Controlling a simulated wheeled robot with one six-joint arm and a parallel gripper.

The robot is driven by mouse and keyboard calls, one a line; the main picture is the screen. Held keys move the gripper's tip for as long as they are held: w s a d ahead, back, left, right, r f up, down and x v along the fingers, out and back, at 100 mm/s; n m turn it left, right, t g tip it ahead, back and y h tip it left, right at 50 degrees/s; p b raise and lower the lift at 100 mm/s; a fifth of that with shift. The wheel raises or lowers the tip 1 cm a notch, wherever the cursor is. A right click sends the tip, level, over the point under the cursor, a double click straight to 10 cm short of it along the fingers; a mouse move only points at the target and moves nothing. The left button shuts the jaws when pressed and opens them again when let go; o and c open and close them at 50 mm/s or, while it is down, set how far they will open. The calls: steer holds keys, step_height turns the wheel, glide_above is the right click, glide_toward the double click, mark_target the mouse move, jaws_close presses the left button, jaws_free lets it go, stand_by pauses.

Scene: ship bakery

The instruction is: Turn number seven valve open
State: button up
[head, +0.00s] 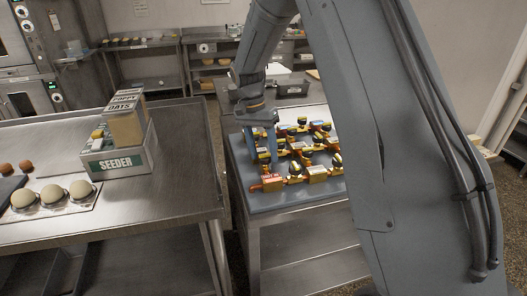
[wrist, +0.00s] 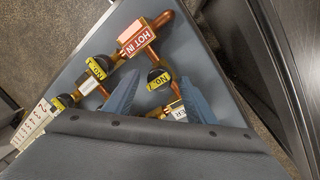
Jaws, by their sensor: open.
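A brass valve manifold (head: 318,171) with several black knobs bearing yellow number tags lies on a blue-grey board. My gripper (head: 262,156) points down over its left part, fingers open. In the wrist view my gripper (wrist: 159,79) has one finger on each side of a black knob (wrist: 157,74). Its yellow tag starts "NO."; I cannot tell whether the digit is 7 or 1. The fingers look apart from the knob; their height relative to it is unclear. Another tagged knob (wrist: 98,67) is to the left.
The blue-grey board (head: 290,206) rests on a steel table. A steel counter (head: 160,197) at left holds a "SEEDER" box (head: 113,164) and dough balls (head: 52,195). A floor gap separates counter and table. Pipes and neighbouring knobs crowd the fingers.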

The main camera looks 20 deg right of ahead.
steer(key=shift+f, duration=0.3)
steer(key=c, duration=1)
